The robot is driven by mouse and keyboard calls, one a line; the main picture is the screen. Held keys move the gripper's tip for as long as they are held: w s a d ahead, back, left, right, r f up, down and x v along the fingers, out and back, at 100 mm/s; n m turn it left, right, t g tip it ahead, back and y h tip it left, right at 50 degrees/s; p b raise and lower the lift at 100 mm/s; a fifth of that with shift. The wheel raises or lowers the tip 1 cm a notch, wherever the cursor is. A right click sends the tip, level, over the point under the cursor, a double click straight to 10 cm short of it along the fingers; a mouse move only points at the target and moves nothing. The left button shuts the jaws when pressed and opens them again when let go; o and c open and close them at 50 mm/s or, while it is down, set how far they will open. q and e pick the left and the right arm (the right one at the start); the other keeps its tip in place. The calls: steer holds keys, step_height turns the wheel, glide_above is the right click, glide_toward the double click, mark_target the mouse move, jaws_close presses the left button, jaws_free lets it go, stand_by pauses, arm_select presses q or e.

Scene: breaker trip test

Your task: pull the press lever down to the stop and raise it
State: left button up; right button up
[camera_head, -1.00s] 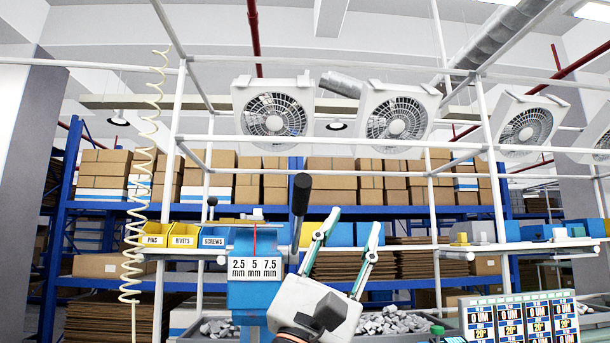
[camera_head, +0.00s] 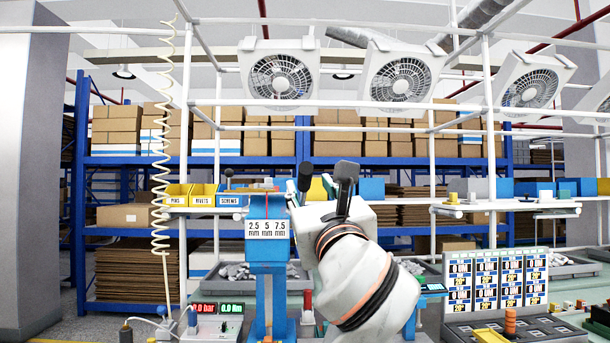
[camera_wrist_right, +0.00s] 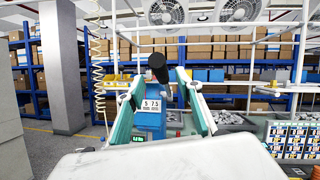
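The blue press (camera_head: 268,264) stands upright on the bench and bears a white 2.5 / 5 / 7.5 mm scale. Its lever (camera_head: 305,172) has a black handle, raised above the top of the press on its right side. My right gripper (camera_head: 345,182) is just right of the handle in the head view, its fingers pointing up and away. In the wrist view the right gripper (camera_wrist_right: 160,100) is open, and the black handle (camera_wrist_right: 157,68) shows in the gap between its teal-edged fingers. I cannot tell whether they touch it. My left gripper is not in view.
Yellow bins (camera_head: 190,195) sit on the shelf behind the press. A red-and-green digital readout (camera_head: 217,308) stands left of the press base. A meter panel (camera_head: 497,278) is at the right. Grey trays of parts lie behind, and a coiled cable hangs at the left.

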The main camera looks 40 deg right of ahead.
mark_target(307, 181)
steer(key=x, duration=0.6)
steer(key=shift+r, duration=0.1)
jaws_close()
